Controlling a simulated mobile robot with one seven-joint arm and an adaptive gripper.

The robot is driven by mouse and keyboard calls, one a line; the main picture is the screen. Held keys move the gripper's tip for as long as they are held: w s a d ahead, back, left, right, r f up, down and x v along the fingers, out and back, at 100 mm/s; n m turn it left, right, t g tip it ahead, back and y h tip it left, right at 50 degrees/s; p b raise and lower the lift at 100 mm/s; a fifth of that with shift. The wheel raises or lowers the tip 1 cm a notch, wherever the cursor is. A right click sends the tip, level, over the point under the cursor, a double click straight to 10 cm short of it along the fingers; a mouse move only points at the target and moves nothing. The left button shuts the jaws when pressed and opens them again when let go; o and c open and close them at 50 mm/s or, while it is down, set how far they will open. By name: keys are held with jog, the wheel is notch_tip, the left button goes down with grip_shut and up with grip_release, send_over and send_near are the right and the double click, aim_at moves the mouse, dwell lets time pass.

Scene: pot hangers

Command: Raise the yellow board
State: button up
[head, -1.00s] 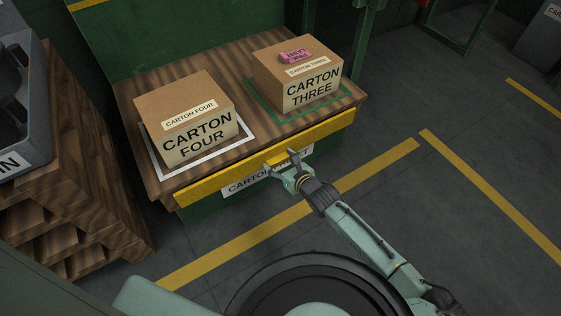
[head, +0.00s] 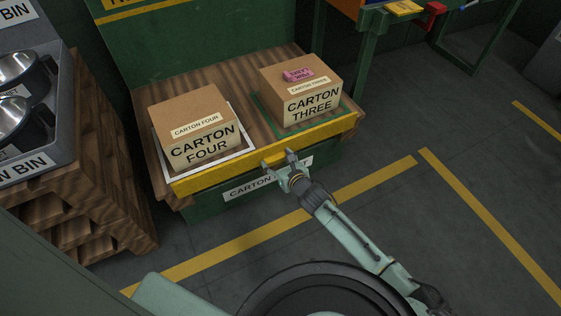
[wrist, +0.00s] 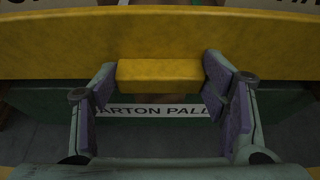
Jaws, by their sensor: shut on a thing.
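The yellow board (head: 215,172) runs along the front edge of the wooden carton pallet (head: 155,165). In the wrist view the board (wrist: 60,45) spans the full width, with a short yellow block (wrist: 160,72) projecting from its middle. My gripper (head: 279,159) is at the middle of the board's front. In the wrist view its fingers (wrist: 159,80) are shut on the block from both sides. The board's upper edge stands in front of the lower edges of the cartons' floor frames. My fingers hide part of the board's front in the head view.
Carton four (head: 193,120) and carton three (head: 300,90) stand on the pallet, a pink item (head: 298,75) on carton three. A label (head: 250,182) is below the board. A bin with pots (head: 30,100) stands left. The floor at right is clear.

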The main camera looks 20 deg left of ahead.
jog(key=shift+a+r, duration=0.2)
jog(key=shift+r, duration=0.2)
jog(key=o, duration=1.4)
jog(key=shift+c, duration=0.2)
jog(key=o, duration=0.3)
jog(key=shift+d+f, duration=0.1)
jog(key=shift+f, duration=0.05)
jog(key=v, duration=1.2)
